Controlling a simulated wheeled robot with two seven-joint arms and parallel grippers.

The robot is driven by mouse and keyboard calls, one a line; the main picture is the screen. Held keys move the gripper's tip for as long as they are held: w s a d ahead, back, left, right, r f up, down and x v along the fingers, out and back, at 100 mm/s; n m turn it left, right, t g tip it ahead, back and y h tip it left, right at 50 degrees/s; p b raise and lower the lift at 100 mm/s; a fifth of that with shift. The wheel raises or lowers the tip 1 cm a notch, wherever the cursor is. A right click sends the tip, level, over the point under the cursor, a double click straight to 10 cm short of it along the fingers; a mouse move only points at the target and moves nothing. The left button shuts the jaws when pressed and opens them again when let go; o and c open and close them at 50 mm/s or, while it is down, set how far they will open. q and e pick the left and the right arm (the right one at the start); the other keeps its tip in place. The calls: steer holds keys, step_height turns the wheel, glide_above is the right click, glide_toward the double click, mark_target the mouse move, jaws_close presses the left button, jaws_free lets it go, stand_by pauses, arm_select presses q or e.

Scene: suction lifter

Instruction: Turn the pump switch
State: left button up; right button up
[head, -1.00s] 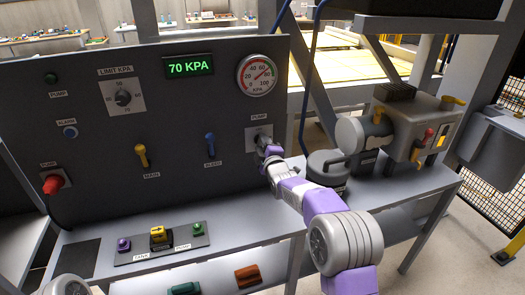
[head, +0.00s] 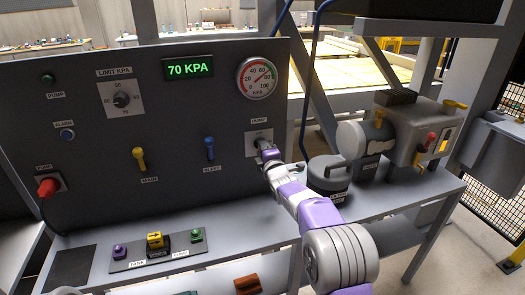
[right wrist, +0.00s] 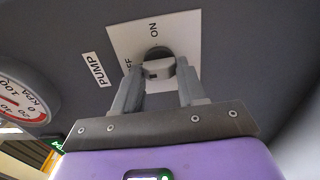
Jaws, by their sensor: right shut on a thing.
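The pump switch is a dark rotary knob (right wrist: 158,63) on a pale plate marked ON and OFF, under a PUMP label. In the head view its plate (head: 253,136) is at the right side of the grey panel. My right gripper (head: 264,147) reaches it from the front, and its fingers mostly hide the knob there. In the right wrist view the two fingers of my right gripper (right wrist: 160,80) are on either side of the knob, shut on it. I cannot tell exactly which mark the knob points to. My left gripper is not in view.
The panel also carries a 70 KPA display (head: 188,67), a dial gauge (head: 257,78), a yellow MAIN lever (head: 139,157), a blue BLEED lever (head: 209,147) and a red knob (head: 47,187). A dark canister (head: 327,180) and pump unit (head: 415,135) stand on the bench to the right.

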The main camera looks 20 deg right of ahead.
steer(key=o, duration=1.1)
steer(key=shift+c, duration=0.2)
steer(key=s, duration=0.7)
steer(key=shift+s+d+p, duration=0.15)
steer(key=shift+s+p, duration=0.15)
steer(key=shift+p, duration=0.05)
